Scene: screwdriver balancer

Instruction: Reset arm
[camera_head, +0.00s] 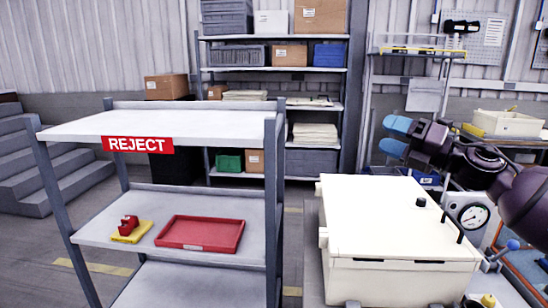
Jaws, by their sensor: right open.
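My right arm comes in from the right edge. Its gripper (394,137) has two blue fingers pointing left, spread apart with a gap and nothing visible between them. It is raised above and behind a cream box-shaped unit (392,222) and touches nothing that I can see. The unit has a closed lid with a small black knob, and a round dial gauge (473,215) stands at its right side. My left gripper is not in view.
A white rack with a REJECT label (137,145) stands at left, holding a red tray (200,233) and a red-and-yellow object (130,230). Shelves (275,69) with boxes stand behind. A workbench with a cream bin (507,123) is at right. Grey stairs (40,165) are far left.

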